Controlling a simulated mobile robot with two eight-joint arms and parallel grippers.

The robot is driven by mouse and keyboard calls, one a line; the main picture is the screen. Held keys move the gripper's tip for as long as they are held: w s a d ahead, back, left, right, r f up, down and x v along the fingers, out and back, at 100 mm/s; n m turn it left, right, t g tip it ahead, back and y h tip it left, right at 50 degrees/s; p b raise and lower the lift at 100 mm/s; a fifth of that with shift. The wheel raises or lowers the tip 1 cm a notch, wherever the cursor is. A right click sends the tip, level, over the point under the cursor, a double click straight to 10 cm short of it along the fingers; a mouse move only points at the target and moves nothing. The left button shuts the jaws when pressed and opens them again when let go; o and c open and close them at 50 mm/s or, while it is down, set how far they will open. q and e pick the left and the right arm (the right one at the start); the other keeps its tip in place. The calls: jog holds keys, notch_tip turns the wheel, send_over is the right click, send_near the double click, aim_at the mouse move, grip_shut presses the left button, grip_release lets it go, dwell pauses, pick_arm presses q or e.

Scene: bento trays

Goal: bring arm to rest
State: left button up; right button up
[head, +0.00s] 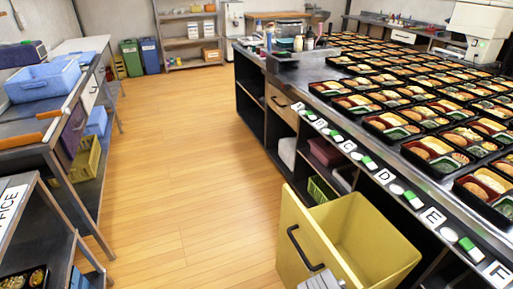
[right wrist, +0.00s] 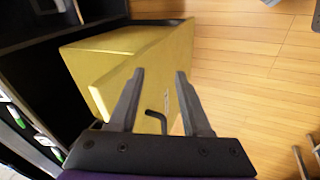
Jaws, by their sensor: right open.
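My right gripper (right wrist: 157,73) is open in the right wrist view, its two dark fingers spread with nothing held between them. A yellow drawer (head: 372,235) is pulled out from under the counter in the head view, and its inside looks empty. It also shows beyond my fingers in the right wrist view (right wrist: 115,45). Its dark handle (head: 301,246) is on the front panel, and part of it shows between the fingers in the right wrist view (right wrist: 156,120). I cannot tell whether the gripper touches it. My left gripper is not in view.
The counter (head: 318,88) on the right bears many filled bento trays (head: 430,148). A table (head: 35,122) with a blue bin (head: 42,85) stands at left. Green (head: 131,58) and blue (head: 149,56) bins stand at the back. The wooden floor (head: 185,150) between is clear.

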jog(key=s+a+m+t+y, duration=0.2)
jog(key=s+m+y, duration=0.15)
jog(key=s, duration=0.55)
pick_arm(q)
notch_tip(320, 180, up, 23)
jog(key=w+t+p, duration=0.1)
jog(key=p, duration=1.9)
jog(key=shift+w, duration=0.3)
pick_arm(e)
notch_tip(320, 180, up, 23)
jog(key=w, duration=0.1)
jog(key=shift+w+d+f+n+t, duration=0.2)
jog(key=shift+w+n+t, duration=0.15)
jog(key=shift+w+t, duration=0.05)
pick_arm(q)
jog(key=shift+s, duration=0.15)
pick_arm(e)
jog(key=shift+s+y, duration=0.15)
jog(key=shift+y, duration=0.1)
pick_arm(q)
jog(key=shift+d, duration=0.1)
pick_arm(e)
jog(key=shift+d, duration=0.1)
